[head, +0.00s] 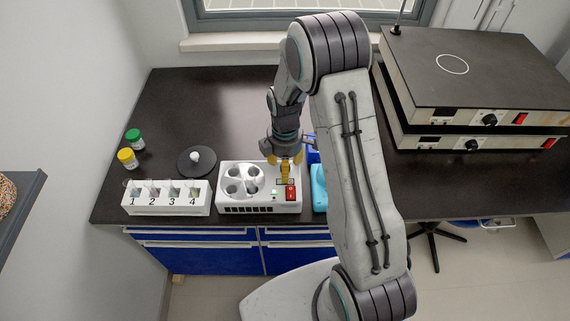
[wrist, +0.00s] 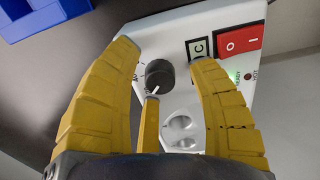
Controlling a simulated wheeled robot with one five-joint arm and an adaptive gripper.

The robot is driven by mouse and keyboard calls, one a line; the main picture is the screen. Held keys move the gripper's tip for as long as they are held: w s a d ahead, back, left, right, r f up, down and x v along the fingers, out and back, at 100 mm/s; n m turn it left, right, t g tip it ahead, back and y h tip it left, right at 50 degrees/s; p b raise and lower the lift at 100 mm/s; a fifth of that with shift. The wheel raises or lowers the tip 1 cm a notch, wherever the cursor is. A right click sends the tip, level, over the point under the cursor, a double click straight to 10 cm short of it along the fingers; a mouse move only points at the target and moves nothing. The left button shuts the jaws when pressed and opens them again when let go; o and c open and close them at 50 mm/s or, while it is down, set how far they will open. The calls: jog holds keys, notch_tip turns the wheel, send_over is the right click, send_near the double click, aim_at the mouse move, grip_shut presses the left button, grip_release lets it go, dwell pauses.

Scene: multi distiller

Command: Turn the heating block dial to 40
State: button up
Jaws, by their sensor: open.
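The heating block (head: 231,207) is a white box with several round wells, at the front of the dark bench in the head view. Its dark round dial (wrist: 158,75) shows in the wrist view on the white panel (wrist: 172,28). A white mark on the dial points to the lower left of the picture; the scale is mostly hidden and cannot be read. My gripper (head: 286,168) points down over the panel. In the wrist view my gripper (wrist: 163,58) is open, its yellow fingers spread around the dial; contact cannot be told. In the head view the gripper hides the dial.
A red switch (wrist: 241,40) sits close to the right finger, beside a small display (wrist: 199,47). A numbered rack (head: 165,208) stands left of the block, with a black lid (head: 196,166) behind. Stacked hotplates (head: 480,80) stand at right.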

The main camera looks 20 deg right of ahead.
grip_shut()
dwell(0.5)
jog(key=shift+m+b, duration=0.3)
jog(key=m+b, duration=0.2)
jog(key=m, duration=0.1)
jog(key=shift+f+m, duration=0.15)
jog(key=shift+m, duration=0.25)
jog(key=m+b, duration=0.2)
jog(key=m, duration=0.2)
jog(key=shift+m, duration=0.3)
jog(key=shift+s, duration=0.1)
